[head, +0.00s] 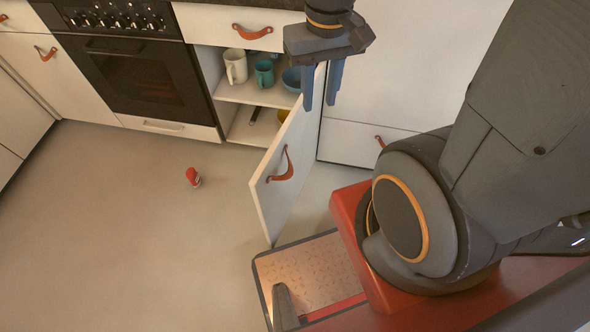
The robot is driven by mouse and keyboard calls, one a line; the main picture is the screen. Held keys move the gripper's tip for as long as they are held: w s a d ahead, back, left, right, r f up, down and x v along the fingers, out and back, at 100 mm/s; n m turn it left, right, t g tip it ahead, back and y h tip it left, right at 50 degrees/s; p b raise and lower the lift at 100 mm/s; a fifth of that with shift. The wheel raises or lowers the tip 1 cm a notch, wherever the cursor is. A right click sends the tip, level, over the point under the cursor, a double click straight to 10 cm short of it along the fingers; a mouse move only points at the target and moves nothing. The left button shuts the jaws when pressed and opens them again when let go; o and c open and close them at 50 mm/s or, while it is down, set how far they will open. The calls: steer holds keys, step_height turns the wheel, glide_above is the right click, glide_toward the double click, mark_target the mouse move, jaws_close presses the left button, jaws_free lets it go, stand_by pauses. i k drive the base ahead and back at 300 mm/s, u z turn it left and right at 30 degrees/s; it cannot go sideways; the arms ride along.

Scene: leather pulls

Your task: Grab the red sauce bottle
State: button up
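A small red object with a pale patch at its lower right (193,177), which looks like the red sauce bottle, is on the floor left of the open cabinet door. It is too small to make out its label or exact pose. My gripper (319,104) hangs at the upper middle, above and to the right of it in the picture, well apart from it. Its two blue-grey fingers point down with a gap between them, and nothing shows between them.
A cabinet door (290,160) with a leather pull stands open. Inside the cabinet are a white mug (235,66), a teal mug (264,74) and a blue bowl (292,79). A black oven (135,78) is at left. The floor (120,240) around the red object is clear.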

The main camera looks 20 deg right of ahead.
mark_target(191, 173)
steer(key=k, duration=0.5)
steer(key=u, duration=2.25)
steer(key=i, duration=2.15)
steer(key=z, duration=3.7)
